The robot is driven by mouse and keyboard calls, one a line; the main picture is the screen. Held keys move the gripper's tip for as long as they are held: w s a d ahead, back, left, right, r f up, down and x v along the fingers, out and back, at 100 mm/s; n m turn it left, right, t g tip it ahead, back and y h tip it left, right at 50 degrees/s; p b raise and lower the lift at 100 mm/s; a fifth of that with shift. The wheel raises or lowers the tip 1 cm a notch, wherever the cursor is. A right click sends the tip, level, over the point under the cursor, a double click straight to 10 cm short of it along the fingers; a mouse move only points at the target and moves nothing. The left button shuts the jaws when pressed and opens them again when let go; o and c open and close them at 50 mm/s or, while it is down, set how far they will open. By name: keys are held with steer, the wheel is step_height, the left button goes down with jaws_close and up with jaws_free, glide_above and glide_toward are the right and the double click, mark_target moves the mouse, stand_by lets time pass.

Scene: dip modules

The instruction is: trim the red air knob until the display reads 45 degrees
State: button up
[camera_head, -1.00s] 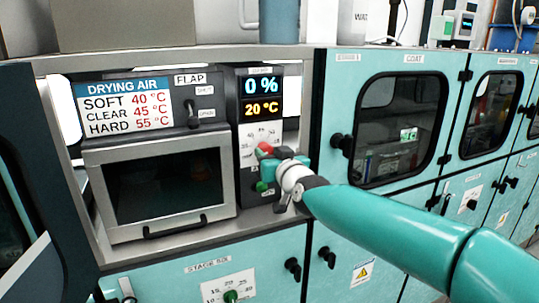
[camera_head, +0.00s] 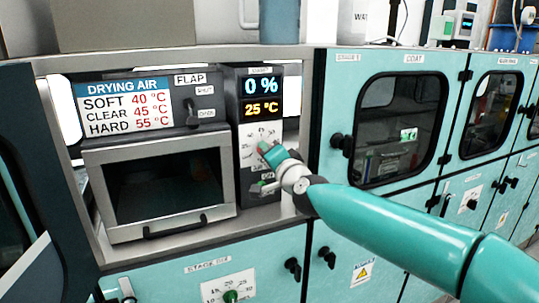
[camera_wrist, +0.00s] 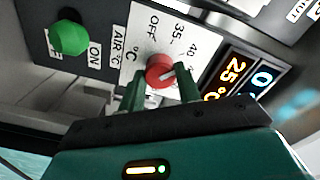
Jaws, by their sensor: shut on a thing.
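The red air knob (camera_wrist: 160,71) sits on a white dial plate marked OFF, 35 and 40 in the wrist view. My gripper (camera_wrist: 160,88) is shut on the red knob, one dark green finger on each side. In the head view my gripper (camera_head: 270,157) is at the panel and mostly hides the knob. The display (camera_head: 262,97) reads 0 % above and 25 °C below. It also shows in the wrist view (camera_wrist: 235,75) with 25 °C.
A green knob (camera_wrist: 69,36) marked ON is beside the air dial. A drying air card (camera_head: 124,108) lists SOFT 40, CLEAR 45 and HARD 55 °C. The grey-framed oven (camera_head: 160,185) is left of the panel. A flap lever (camera_head: 191,112) is above it.

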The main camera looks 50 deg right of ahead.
steer(key=shift+m, duration=4.6)
steer(key=o, duration=1)
steer(key=shift+c, duration=0.2)
steer(key=v, duration=1.4)
